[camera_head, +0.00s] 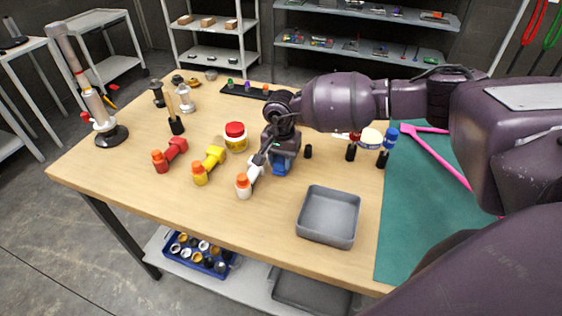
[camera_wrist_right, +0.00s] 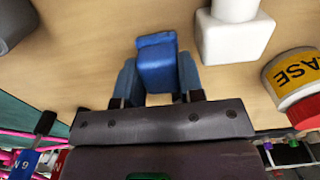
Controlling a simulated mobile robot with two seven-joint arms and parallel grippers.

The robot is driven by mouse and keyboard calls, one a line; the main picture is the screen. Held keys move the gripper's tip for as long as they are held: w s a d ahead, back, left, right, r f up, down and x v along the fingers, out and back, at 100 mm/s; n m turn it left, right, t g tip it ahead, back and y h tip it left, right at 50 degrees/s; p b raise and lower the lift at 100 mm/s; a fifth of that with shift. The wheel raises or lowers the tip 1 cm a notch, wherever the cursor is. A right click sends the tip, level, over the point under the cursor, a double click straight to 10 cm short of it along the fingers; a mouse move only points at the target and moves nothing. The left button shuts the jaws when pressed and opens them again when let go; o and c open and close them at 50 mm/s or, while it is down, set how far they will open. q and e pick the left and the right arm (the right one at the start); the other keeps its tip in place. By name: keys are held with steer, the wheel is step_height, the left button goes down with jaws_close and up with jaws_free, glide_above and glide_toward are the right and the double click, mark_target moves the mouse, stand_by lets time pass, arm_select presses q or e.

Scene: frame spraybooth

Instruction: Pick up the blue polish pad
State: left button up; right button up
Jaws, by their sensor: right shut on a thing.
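The blue polish pad (camera_wrist_right: 156,58) is a small blue block between the two fingers of my right gripper (camera_wrist_right: 157,82) in the right wrist view. The fingers are closed on its sides. In the head view my right gripper (camera_head: 280,158) points down over the wooden table, and a bit of blue pad (camera_head: 279,168) shows beneath it. Whether the pad touches the tabletop cannot be told. My left gripper is not in view.
White (camera_head: 248,181), yellow (camera_head: 209,165) and red (camera_head: 170,154) pieces lie left of the gripper, with a red-lidded jar (camera_head: 236,136) behind. A grey tray (camera_head: 328,216) stands in front, right. A green mat (camera_head: 420,215) covers the right side. The table's front left is clear.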

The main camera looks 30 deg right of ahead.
mark_target(281, 159)
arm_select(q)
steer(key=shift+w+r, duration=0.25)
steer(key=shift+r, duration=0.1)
arm_select(e)
step_height(281, 159, up, 20)
steer(key=shift+f, duration=0.15)
